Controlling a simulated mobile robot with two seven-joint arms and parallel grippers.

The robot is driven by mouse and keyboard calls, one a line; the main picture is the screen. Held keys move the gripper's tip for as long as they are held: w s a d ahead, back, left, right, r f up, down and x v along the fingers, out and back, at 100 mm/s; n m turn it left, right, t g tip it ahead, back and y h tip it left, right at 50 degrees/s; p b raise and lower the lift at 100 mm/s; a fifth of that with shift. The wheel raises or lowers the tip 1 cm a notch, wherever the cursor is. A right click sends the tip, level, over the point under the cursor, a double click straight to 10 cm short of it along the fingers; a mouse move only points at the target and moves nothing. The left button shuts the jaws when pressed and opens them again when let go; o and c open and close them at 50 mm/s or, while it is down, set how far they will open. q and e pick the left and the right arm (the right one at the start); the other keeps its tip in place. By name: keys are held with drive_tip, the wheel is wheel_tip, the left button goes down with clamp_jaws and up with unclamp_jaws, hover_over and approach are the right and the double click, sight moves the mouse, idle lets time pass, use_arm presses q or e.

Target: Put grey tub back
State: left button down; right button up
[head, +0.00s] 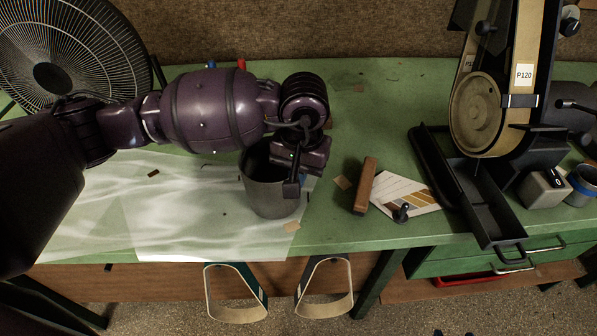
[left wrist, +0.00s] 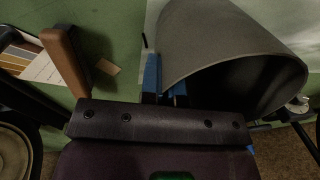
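The grey tub (head: 268,198) stands upright, open end up, at the right edge of a pale sheet on the green bench. I cannot tell whether its base touches the bench. My left gripper (head: 293,187) is at the tub's right side and hides part of its rim. In the left wrist view the tub (left wrist: 225,35) fills the upper right, its dark opening facing the camera. The blue fingertips of my left gripper (left wrist: 165,82) sit close together at the rim, with the tub wall between them. My right gripper is not in view.
A fan (head: 75,50) stands at the left back. A brown block (head: 365,185) and a card (head: 405,192) lie right of the tub. A belt sander (head: 490,110) and a black tray (head: 470,190) stand farther right. Bare bench shows behind the block.

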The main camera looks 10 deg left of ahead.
use_arm(q)
drive_tip(key=c, duration=1.8)
unclamp_jaws()
drive_tip(key=shift+f, duration=0.15)
drive_tip(key=o, duration=0.4)
drive_tip(key=shift+o, duration=0.2)
drive_tip(key=shift+r, duration=0.45)
wheel_tip(320, 180, up, 12)
drive_tip(key=shift+d+f, duration=0.25)
drive_tip(key=shift+d, duration=0.05)
